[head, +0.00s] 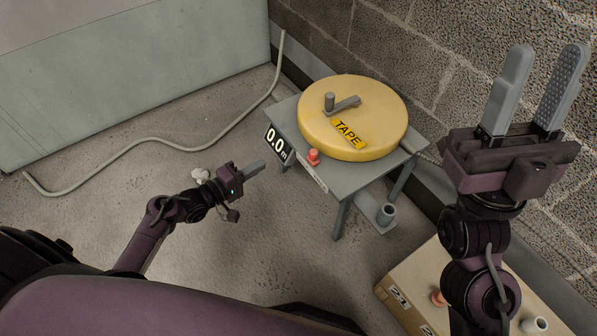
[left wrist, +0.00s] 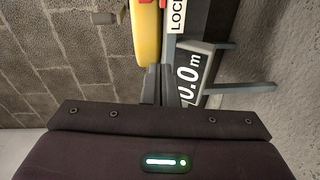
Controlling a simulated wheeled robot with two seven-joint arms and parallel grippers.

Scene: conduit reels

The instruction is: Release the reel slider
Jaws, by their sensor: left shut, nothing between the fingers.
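The yellow tape reel (head: 365,100), with a grey crank on top and a TAPE label, lies on a small grey stand (head: 365,175). A red-orange slider knob (head: 313,157) sits at the stand's front edge, above a white label strip (head: 311,177). In the left wrist view, part of the red knob (left wrist: 161,4) shows at the top edge, beside a label reading LOC (left wrist: 178,14). My left gripper (head: 262,164) is shut and empty, left of the knob and apart from it in the head view. My right gripper (head: 547,90) is open and empty at the right, raised.
A 0.0 m display (head: 277,144) is on the stand's left corner, close to my left fingers. A grey tube (head: 386,213) stands on a low bracket. A cardboard-coloured box (head: 405,302) is at bottom right. A pale conduit (head: 150,142) lies on the floor; a block wall (head: 420,50) stands behind.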

